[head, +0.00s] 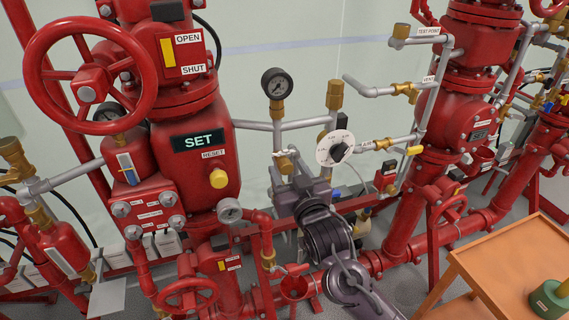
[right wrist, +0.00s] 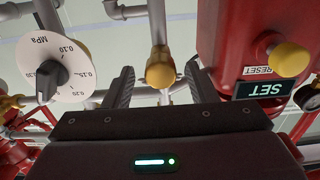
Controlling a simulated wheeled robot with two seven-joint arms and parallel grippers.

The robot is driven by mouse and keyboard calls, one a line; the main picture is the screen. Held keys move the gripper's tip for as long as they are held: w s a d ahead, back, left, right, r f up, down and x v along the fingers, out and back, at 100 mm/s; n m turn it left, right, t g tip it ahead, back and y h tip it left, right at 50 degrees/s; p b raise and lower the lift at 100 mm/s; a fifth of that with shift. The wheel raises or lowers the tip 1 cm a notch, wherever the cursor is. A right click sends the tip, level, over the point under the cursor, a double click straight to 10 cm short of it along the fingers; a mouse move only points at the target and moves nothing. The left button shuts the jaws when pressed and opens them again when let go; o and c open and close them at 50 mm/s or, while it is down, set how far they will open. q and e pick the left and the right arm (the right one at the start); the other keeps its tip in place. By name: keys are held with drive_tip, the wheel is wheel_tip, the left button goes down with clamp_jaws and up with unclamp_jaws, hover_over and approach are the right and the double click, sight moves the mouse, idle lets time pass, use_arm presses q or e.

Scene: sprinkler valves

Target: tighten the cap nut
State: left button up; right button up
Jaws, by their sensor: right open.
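A brass cap nut (head: 284,165) sits on the grey pipework between the SET valve body and the white dial. In the right wrist view the brass nut (right wrist: 160,68) shows between my fingers, slightly beyond them, with space on both sides. My right gripper (head: 293,178) reaches in from the lower right, just below the nut in the head view. In the right wrist view my right gripper (right wrist: 159,92) is open, with a dark finger on each side and nothing held. Whether a finger touches the nut cannot be told. My left gripper is out of view.
The white pressure dial (head: 335,148) with its dark knob stands close right of my gripper. The red SET valve body (head: 199,180) with a yellow button (head: 218,179) is on the left. A pressure gauge (head: 277,83) stands above. An orange-brown table (head: 490,270) is at lower right.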

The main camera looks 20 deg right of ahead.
drive_tip(key=shift+w+a, duration=0.1)
drive_tip(key=shift+w, duration=0.85)
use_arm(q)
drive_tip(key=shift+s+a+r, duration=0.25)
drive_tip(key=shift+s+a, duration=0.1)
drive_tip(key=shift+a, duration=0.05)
use_arm(e)
drive_tip(key=shift+c, duration=0.4)
drive_tip(key=c, duration=0.9)
